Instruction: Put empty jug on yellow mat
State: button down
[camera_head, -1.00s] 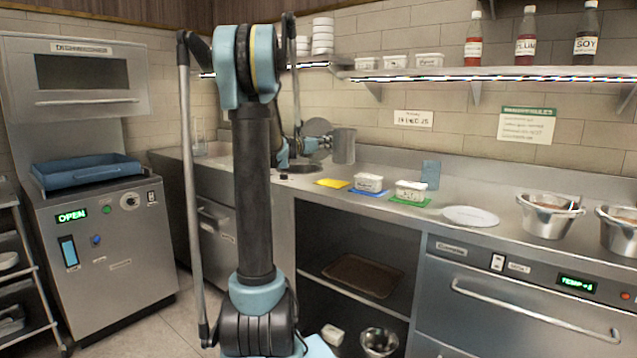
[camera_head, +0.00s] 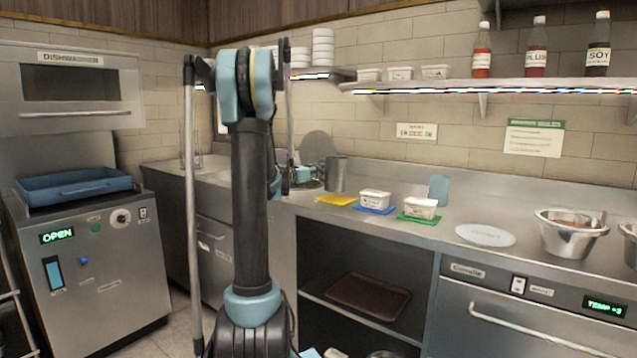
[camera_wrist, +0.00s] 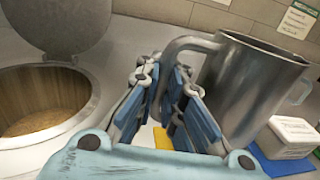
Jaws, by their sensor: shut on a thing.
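The metal jug (camera_head: 336,173) is upright, low over the counter at the back edge of the yellow mat (camera_head: 338,200). I cannot tell whether its base touches anything. In the wrist view the jug (camera_wrist: 252,92) is at the right, and my gripper (camera_wrist: 170,88) is shut on its handle, to the left of its body. A bit of the yellow mat (camera_wrist: 163,138) shows below, between the fingers. In the head view my gripper (camera_head: 312,181) is small and partly hidden by my arm. The jug's inside and base are hidden in the wrist view.
A round well (camera_wrist: 45,105) with a raised lid (camera_wrist: 60,25) lies left of my gripper. White tubs (camera_head: 375,197) (camera_head: 420,208) stand on blue (camera_head: 362,209) and green (camera_head: 405,218) mats to the right. A shelf (camera_head: 480,87) overhangs the back.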

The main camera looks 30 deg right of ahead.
jog(key=shift+s+f, duration=0.1)
jog(key=shift+f, duration=1.7)
jog(key=shift+f, duration=0.1)
jog(key=c, duration=1.7)
grip_release()
